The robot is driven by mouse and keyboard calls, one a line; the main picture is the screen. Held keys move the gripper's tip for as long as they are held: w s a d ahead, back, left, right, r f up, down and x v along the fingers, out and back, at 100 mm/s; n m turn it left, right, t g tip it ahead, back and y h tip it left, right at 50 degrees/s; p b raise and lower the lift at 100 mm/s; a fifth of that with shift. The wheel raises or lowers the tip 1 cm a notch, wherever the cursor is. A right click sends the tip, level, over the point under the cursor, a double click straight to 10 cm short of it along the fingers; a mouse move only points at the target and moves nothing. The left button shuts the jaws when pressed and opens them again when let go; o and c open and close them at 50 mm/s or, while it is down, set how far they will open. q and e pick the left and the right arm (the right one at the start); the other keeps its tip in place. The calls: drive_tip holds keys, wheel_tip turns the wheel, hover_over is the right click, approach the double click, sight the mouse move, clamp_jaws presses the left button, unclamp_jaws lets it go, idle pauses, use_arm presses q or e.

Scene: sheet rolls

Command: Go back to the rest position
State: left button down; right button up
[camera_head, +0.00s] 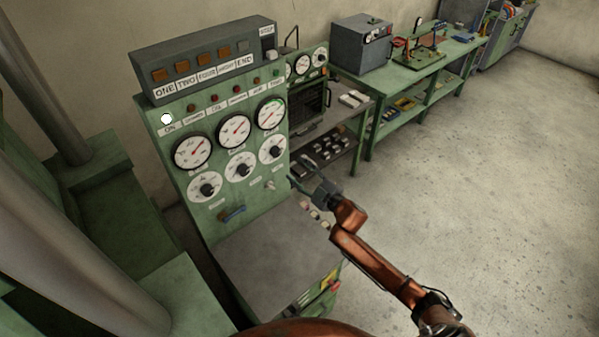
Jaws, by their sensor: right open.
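My right gripper (303,186) is at the end of the orange-brown arm that comes in from the lower right. It is open and I see nothing held in it. It is in front of the right edge of the green control panel (215,212), near the lower right dial. I cannot tell whether it touches the panel. On top sits a grey box (204,62) with orange buttons and word labels. My left gripper is not in view.
A grey desk top (275,262) juts out below the panel. Large grey cylinders (65,240) and green machine parts stand at the left. A green workbench (425,75) with a grey box (361,45) is at the back. The concrete floor (490,170) at the right is clear.

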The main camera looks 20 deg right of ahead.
drive_tip(key=shift+s, duration=0.2)
idle(0.4)
